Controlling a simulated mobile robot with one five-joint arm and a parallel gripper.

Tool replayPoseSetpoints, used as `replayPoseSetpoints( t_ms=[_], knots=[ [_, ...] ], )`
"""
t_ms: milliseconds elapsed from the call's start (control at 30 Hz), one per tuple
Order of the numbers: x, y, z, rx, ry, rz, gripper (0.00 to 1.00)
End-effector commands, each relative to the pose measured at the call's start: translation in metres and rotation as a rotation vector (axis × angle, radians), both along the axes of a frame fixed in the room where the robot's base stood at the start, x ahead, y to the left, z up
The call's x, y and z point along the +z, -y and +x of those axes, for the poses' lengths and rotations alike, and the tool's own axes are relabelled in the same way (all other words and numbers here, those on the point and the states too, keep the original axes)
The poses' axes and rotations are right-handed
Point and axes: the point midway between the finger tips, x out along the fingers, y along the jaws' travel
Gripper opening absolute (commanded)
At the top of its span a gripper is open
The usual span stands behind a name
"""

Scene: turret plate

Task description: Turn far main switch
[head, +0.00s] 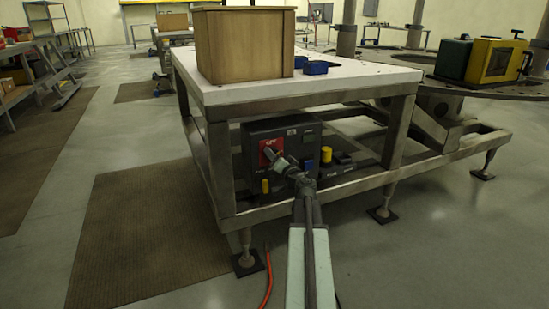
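A dark control box (253,133) sits on the lower frame under the white-topped table. The main switch has a red plate (266,145) with white lettering, on the left part of the box's front. My gripper (272,156) is at the end of my arm, which reaches up from the bottom of the picture. The gripper overlaps the red plate and hides the switch's handle area. I cannot tell whether it touches the switch. Its fingers are too small and dark to show whether they are open or shut.
A yellow knob (265,186) is low on the box's left. A blue part (326,154) and a yellow cylinder (327,155) are to the right. The table (215,95) carries a wooden box (240,48). Metal legs flank the control box. An orange cable (268,278) lies on the floor.

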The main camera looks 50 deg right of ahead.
Motion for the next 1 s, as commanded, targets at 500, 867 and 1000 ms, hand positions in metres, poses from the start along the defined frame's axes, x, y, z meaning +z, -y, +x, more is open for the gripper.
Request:
replayPoseSetpoints(
  t_ms=[500,867,1000],
  knots=[
    [-0.0006,0.0,0.0003,0.001,0.174,0.427,0.12],
    [-0.0009,0.0,0.0003,0.0,0.244,0.604,0.12],
    [-0.0009,0.0,0.0003,0.0,0.258,0.636,0.12]
  ],
)
